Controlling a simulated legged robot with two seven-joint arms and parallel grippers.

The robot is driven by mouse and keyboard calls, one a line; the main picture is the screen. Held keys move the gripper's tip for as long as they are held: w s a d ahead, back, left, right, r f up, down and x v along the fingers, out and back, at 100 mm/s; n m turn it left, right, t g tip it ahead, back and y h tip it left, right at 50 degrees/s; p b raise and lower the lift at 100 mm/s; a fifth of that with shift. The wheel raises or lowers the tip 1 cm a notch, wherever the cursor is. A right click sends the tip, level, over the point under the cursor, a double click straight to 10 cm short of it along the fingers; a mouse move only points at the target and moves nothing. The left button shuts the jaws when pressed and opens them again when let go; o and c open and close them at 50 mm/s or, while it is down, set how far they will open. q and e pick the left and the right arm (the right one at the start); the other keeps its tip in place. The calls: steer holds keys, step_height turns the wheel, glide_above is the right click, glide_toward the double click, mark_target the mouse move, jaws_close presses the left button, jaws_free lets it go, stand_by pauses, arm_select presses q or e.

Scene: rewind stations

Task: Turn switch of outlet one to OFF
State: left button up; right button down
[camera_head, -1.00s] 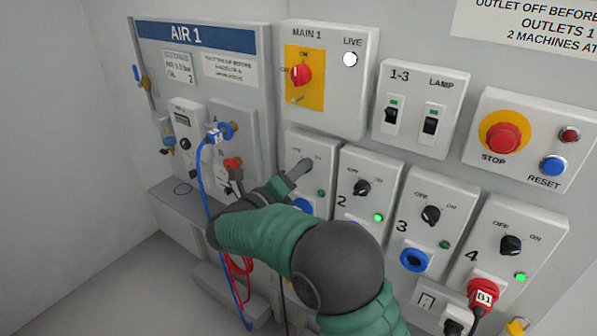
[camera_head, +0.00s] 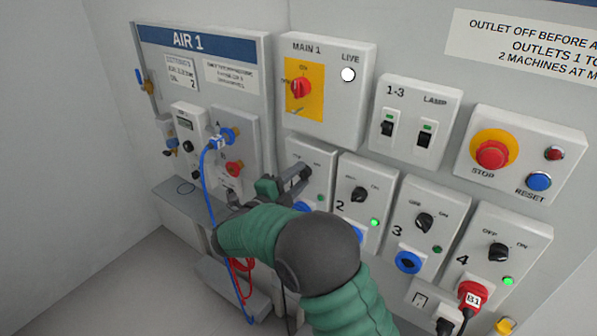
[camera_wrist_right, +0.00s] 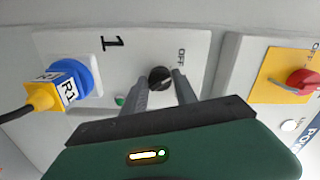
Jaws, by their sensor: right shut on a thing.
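In the head view my right gripper (camera_head: 294,184) covers this switch. The OFF mark (camera_wrist_right: 182,57) lies beside the switch; I cannot tell where the pointer stands. A small green lamp (camera_wrist_right: 120,100) is partly beside a finger. A blue socket with a yellow plug marked R1 (camera_wrist_right: 48,92) is on the box. My left gripper is not in view.
Outlet two (camera_head: 359,195), outlet three (camera_head: 424,222) and outlet four (camera_head: 498,252) stand to the right with their own switches. The MAIN 1 box (camera_head: 300,87) is above. A blue hose (camera_head: 206,185) hangs left of my right arm.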

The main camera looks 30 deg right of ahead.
steer(key=shift+f+n+p, duration=0.2)
steer(key=shift+n+p, duration=0.5)
steer(key=shift+n, duration=0.4)
steer(key=shift+a+f, duration=0.1)
steer(key=c, duration=1.3)
jaws_free()
steer(key=shift+o, duration=1.4)
steer(key=shift+w, duration=0.15)
steer(key=b+v, duration=0.1)
steer(key=v, duration=1.6)
